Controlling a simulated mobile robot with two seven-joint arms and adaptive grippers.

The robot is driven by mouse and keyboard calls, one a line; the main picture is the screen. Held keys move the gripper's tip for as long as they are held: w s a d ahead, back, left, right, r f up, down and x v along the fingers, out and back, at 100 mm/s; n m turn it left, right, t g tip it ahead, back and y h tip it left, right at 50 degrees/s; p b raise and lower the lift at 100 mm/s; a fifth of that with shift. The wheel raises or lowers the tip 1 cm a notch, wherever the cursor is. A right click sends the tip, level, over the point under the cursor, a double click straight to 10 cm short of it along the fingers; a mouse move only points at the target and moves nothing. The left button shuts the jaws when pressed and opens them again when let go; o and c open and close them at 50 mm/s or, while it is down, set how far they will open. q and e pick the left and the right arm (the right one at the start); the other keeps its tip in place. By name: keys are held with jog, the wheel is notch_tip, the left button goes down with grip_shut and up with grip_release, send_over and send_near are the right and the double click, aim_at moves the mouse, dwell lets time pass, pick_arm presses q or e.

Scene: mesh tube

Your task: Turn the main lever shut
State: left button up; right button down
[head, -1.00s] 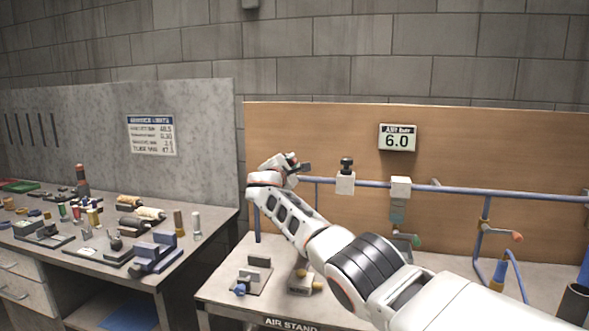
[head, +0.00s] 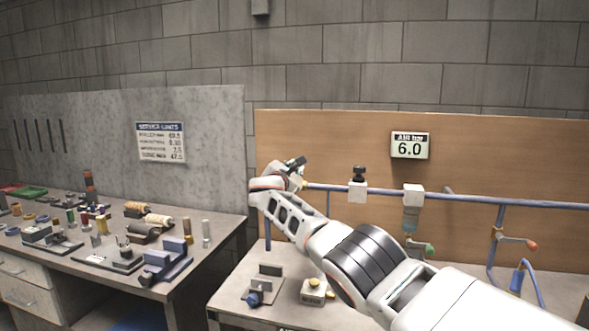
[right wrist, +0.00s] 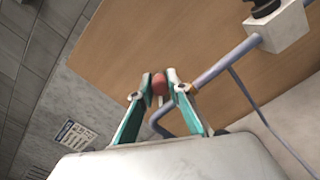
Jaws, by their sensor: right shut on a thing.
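The main lever's red knob (right wrist: 159,83) shows in the right wrist view, at the left end of the blue pipe (right wrist: 215,70). My right gripper (right wrist: 157,88) is shut on the knob, with one teal finger on each side of it. In the head view the right gripper (head: 298,165) is at the left end of the pipe (head: 470,202), and the hand hides the lever. Most of the lever's arm is hidden, so its angle is hard to tell. My left gripper is not in view.
A black-knobbed fitting (head: 357,190) and a filter unit (head: 412,205) sit along the pipe. A red-tipped lever (head: 532,247) is at the right. The left bench (head: 222,228) carries many small parts.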

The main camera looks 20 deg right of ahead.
jog(key=shift+r, duration=0.1)
jog(key=c, duration=1.9)
grip_release()
jog(key=shift+s+a+f, duration=0.1)
jog(key=shift+a+f, duration=0.1)
jog(key=shift+a, duration=0.3)
jog(key=v, duration=0.6)
jog(key=shift+s, duration=0.5)
jog(key=shift+r, duration=0.15)
